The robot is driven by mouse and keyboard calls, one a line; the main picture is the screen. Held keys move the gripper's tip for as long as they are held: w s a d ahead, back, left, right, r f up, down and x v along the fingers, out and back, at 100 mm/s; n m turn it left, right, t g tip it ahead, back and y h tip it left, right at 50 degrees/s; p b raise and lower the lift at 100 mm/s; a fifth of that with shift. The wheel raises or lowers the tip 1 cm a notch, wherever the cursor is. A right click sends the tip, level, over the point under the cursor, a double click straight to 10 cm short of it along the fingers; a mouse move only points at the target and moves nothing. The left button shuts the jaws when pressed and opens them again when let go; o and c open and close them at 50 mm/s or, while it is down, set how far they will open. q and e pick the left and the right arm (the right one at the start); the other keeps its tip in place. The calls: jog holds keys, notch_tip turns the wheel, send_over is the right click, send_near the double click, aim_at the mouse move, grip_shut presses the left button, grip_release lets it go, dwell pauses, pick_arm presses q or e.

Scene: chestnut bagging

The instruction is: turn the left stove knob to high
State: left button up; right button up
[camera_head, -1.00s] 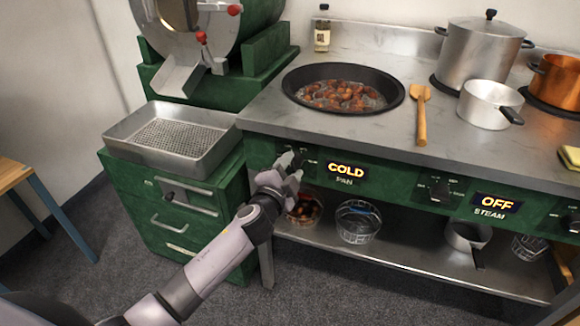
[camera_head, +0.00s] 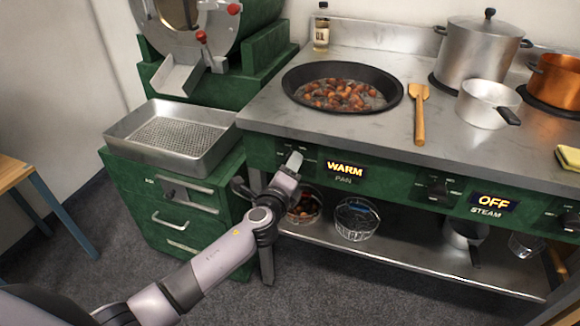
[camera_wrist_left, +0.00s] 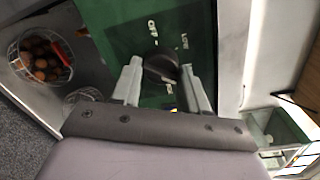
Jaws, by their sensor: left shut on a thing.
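The left stove knob (camera_wrist_left: 160,68) is dark and round on the green front panel. In the left wrist view it sits between the two fingers of my left gripper (camera_wrist_left: 163,85), which is shut on it. In the head view my left gripper (camera_head: 292,165) covers the knob at the left end of the panel. The display beside it (camera_head: 345,170) reads WARM above the label PAN. The black pan (camera_head: 295,98) of chestnuts stands on the stove above. My right gripper is not in view.
A second knob (camera_head: 436,189) sits by a display reading OFF (camera_head: 493,202), labelled STEAM. Wire baskets (camera_head: 356,219) stand on the lower shelf (camera_head: 400,262). A metal tray (camera_head: 112,140) rests on the green cabinet to the left. A wooden spatula (camera_head: 420,118) lies on the counter.

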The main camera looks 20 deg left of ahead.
pick_arm(q)
jog(key=m+p, duration=0.1)
jog(key=m, duration=0.9)
jog(key=shift+t+p, duration=0.3)
jog(key=shift+p, duration=0.05)
jog(key=shift+d+m, duration=0.1)
jog(key=shift+m, duration=0.2)
jog(key=o, duration=0.9)
jog(key=shift+o, duration=0.5)
jog(key=s+p, duration=0.1)
jog(key=s, duration=0.6)
